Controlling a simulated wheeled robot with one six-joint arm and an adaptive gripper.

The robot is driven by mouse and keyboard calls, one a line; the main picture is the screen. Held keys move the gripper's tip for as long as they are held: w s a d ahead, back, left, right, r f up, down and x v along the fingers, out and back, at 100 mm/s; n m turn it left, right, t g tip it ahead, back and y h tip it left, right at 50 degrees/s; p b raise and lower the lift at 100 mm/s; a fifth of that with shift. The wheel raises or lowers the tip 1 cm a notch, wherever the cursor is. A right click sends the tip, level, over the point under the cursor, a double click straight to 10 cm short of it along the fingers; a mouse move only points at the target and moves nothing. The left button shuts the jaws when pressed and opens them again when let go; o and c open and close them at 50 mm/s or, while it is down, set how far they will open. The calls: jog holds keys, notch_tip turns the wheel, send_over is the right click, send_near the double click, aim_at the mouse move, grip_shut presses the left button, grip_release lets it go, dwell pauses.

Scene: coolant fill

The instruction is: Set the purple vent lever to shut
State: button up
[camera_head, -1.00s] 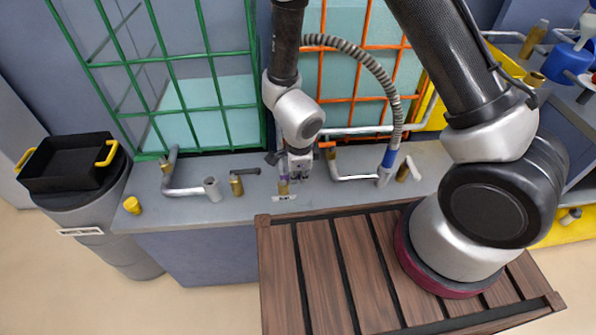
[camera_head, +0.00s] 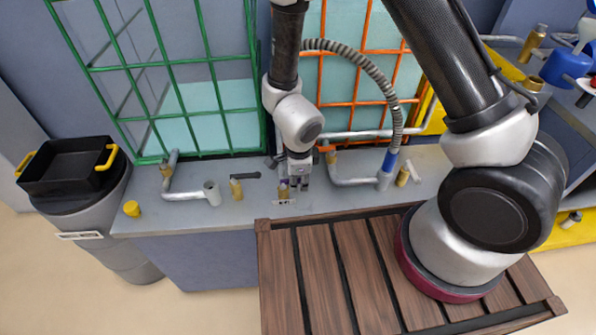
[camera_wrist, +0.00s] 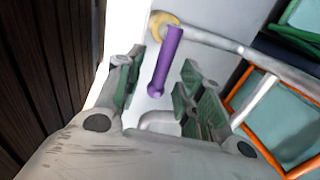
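The purple vent lever (camera_wrist: 166,62) shows in the wrist view as a thin rod with a rounded end, one end by a brass fitting (camera_wrist: 163,20) on a grey pipe. My gripper (camera_wrist: 162,75) is open, with a green-padded finger on each side of the lever as seen from the wrist. I see a gap on both sides and cannot tell the depth between them. In the head view my gripper (camera_head: 299,180) points down over the bench, just right of a brass stub (camera_head: 283,192). Only a hint of purple shows there, and the lever is mostly hidden.
A small label plate (camera_head: 284,203) lies in front of the brass stub. Another brass valve (camera_head: 236,189) with a dark handle and a grey pipe (camera_head: 184,194) stand to the left. A pipe with a blue-collared hose (camera_head: 389,160) is on the right. Green and orange cages stand behind.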

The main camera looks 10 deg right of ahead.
notch_tip(320, 180, up, 12)
jog(key=s, duration=0.2)
jog(key=shift+s+f, duration=0.15)
dwell(0.5)
